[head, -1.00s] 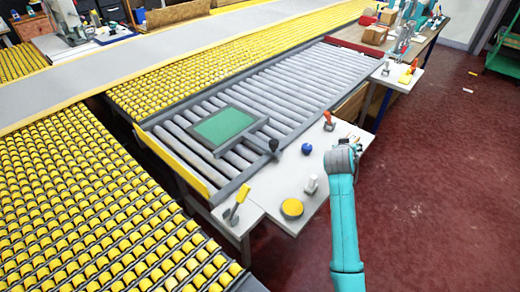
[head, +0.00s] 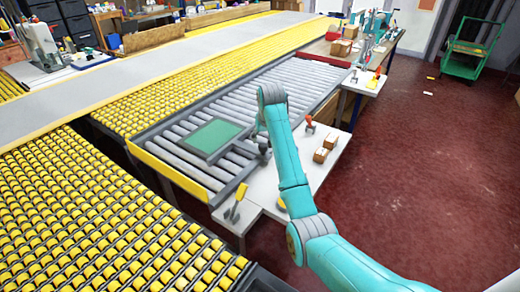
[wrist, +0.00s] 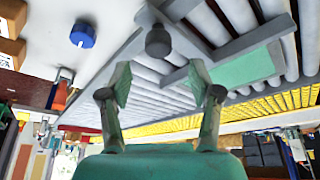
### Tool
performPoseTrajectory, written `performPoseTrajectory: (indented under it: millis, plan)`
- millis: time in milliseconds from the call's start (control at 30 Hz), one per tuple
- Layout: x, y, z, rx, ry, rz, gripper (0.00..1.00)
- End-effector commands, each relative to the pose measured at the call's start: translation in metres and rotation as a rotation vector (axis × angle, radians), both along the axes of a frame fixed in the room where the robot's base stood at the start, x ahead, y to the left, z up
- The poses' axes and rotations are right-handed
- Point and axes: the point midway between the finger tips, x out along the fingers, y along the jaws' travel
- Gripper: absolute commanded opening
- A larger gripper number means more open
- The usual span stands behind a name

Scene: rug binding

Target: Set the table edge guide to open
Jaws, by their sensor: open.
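A green rectangular plate in a grey frame (head: 212,136) lies over the grey rollers, with a grey bar along its side. The plate also shows in the wrist view (wrist: 250,67). A dark round knob (wrist: 158,41) stands at the end of this assembly, by the white side table. No label shows which part is the edge guide; this assembly looks like it. My gripper (wrist: 160,88) is open and empty, its two fingers apart. In the wrist view the knob appears beyond the fingertips, between their lines, with no visible contact. In the head view my arm hides much of the gripper.
On the white side table (head: 253,192) stand a yellow-handled lever (head: 236,203), a red-handled lever (head: 310,125), two cardboard boxes (head: 325,147) and a blue knob (wrist: 82,35). Yellow roller conveyors (head: 90,215) fill the left.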

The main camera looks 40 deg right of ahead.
Motion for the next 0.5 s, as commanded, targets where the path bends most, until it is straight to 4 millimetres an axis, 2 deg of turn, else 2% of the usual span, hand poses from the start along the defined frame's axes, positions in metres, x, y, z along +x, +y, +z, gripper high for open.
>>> performPoseTrajectory:
  millis: [200, 500]
  plan:
    - [0.013, -0.007, -0.038, 0.001, 0.003, -0.001, 0.63]
    - [0.027, -0.013, -0.071, -0.001, -0.001, -0.001, 0.63]
